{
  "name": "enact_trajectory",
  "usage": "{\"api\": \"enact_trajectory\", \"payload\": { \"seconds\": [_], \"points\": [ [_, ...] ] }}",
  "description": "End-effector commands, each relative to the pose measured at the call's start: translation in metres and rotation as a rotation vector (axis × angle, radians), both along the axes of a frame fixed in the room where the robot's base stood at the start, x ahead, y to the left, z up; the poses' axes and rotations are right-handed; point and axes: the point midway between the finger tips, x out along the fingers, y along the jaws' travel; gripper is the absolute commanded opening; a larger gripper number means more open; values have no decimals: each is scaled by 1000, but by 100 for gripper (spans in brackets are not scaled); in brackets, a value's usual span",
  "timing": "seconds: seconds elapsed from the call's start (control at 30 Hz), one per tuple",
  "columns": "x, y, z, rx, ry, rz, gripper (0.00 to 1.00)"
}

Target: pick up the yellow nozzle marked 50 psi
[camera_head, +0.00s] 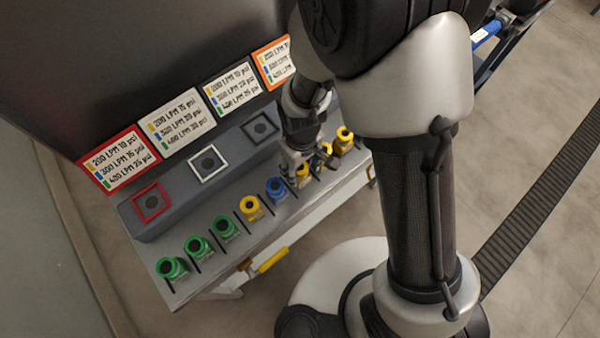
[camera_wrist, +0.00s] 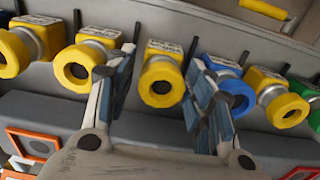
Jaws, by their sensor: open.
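In the wrist view a yellow nozzle (camera_wrist: 161,84) lies between the fingers of my gripper (camera_wrist: 152,73), which is open, with a gap on each side. In the head view this seems to be the yellow nozzle (camera_head: 303,171) beside the blue one, partly covered by my gripper (camera_head: 296,163). Other yellow nozzles are in the wrist view at the left (camera_wrist: 82,66), far left (camera_wrist: 22,48) and right (camera_wrist: 279,100). Their labels are too small to read, so I cannot tell which is marked 50 psi.
The blue nozzle (camera_wrist: 232,93) stands close behind my right finger in the wrist view. Green nozzles (camera_head: 198,248) fill the near end of the bench (camera_head: 240,262). Thin dark dividers separate the nozzles. Framed sockets (camera_head: 208,164) and flow signs (camera_head: 178,122) line the back.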

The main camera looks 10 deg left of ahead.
Motion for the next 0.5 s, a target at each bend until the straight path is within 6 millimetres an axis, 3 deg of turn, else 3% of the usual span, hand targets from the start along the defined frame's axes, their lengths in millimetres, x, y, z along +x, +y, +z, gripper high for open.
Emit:
{"api": "enact_trajectory", "payload": {
  "seconds": [0.2,0.5],
  "points": [
    [-1,2,-37,-2,3,0,48],
    [0,3,-40,0,0,0,47]
  ]
}}
